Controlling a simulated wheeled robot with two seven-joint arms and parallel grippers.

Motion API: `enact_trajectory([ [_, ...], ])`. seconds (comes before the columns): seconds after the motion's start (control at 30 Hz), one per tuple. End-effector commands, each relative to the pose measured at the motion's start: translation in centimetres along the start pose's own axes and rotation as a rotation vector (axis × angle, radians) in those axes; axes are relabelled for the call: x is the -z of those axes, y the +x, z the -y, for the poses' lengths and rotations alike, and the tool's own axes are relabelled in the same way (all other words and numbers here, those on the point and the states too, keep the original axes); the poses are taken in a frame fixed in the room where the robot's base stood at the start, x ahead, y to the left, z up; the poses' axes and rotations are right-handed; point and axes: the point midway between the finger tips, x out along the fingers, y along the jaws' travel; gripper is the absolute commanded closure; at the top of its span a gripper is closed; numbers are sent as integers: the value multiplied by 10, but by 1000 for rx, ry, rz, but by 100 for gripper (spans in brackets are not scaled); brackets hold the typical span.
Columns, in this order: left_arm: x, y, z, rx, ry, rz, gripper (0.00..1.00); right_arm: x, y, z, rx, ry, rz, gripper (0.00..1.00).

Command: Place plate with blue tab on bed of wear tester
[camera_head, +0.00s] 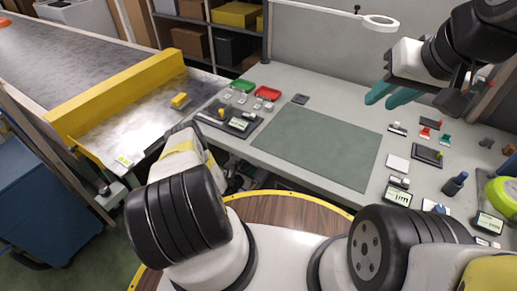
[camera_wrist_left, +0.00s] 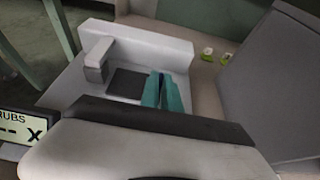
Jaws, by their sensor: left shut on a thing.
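My left gripper (camera_wrist_left: 162,94) shows in the left wrist view, its teal fingers close together and shut on a thin piece with a dark blue sliver between them, which looks like the plate's blue tab. A dark square (camera_wrist_left: 127,83) lies just left of the fingers, over the floor of the white wear tester (camera_wrist_left: 150,42); I cannot tell whether it is the plate or the tester's bed. A white post (camera_wrist_left: 97,59) stands beside it. In the head view my left forearm hides this gripper. My right gripper (camera_head: 391,95) is open and empty, raised above the right of the bench.
A display reading RUBS (camera_wrist_left: 25,133) stands at the left. A green mat (camera_head: 318,145) lies clear mid-bench. Red (camera_head: 267,93) and green (camera_head: 243,86) trays stand behind. The yellow-railed conveyor (camera_head: 115,90) is at left.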

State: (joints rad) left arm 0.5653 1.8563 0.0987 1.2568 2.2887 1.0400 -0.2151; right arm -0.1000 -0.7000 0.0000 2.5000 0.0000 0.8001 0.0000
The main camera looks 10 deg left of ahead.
Motion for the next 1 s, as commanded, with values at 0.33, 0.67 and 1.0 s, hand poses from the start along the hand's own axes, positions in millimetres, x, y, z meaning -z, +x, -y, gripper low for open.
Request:
enact_trajectory([
  [0.33, 2, 0, 0, 0, 0, 0, 72, 0, 0, 0, 0, 0, 0, 72],
  [0.67, -1, -16, -1, -2, -3, -2, 72, 0, 0, 0, 0, 0, 0, 72],
  [1.0, -1, -89, -1, -2, -2, -2, 72, 0, 0, 0, 0, 0, 0, 72],
])
